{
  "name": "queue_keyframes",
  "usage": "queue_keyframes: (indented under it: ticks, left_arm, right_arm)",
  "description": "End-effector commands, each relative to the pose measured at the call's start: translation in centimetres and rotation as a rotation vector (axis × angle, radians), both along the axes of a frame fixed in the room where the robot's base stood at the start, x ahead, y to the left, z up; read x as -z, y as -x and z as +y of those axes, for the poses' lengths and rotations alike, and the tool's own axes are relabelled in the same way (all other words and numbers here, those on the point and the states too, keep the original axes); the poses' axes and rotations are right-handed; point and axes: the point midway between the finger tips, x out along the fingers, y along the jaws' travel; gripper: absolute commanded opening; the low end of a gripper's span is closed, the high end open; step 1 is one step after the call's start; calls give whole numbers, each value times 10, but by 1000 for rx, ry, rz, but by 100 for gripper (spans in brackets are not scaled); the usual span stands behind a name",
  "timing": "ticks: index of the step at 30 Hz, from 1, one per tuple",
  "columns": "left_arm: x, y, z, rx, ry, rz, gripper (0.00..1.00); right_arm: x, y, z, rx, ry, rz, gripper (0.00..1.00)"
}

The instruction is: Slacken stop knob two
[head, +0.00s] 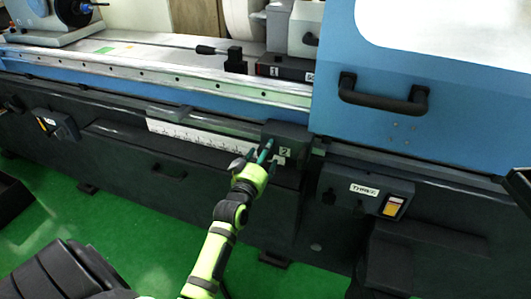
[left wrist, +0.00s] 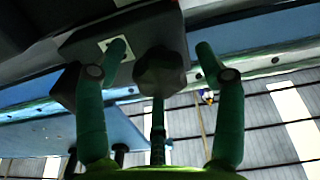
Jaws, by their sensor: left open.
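The dark stop block labelled 2 (head: 290,133) sits on the machine front at the right end of a white scale. In the left wrist view, a dark faceted knob (left wrist: 160,75) sticks out from the underside of the block (left wrist: 84,42). My left gripper (head: 263,152) is at the block's front, its green fingers pointing at it. In the left wrist view the two fingers stand apart, one on each side of the knob, with gaps visible. In the head view the knob is mostly hidden by the gripper. My right gripper is not in view.
The white scale (head: 190,133) runs left of the block. A block labelled 1 (head: 275,70) with a black lever stands on the table above. A blue door with a black handle (head: 380,102) and a switch box (head: 365,192) lie right. Green floor is open below.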

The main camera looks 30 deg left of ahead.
Motion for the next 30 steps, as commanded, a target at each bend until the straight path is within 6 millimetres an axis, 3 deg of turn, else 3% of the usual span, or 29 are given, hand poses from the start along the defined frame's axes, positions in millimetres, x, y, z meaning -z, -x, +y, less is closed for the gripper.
queue_keyframes:
  ticks: [11, 12, 16, 30]
  left_arm:
    - [1, -10, 2, 0, 0, 1, 70]
    - [0, -10, 2, 0, 0, 1, 66]
    - [1, -10, 2, 0, 0, 1, 14]
    - [1, -10, 2, 1, 59, -9, 13]
  right_arm:
    - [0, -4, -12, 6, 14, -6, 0]
    - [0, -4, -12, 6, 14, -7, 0]
    - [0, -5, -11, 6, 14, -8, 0]
    - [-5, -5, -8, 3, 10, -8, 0]
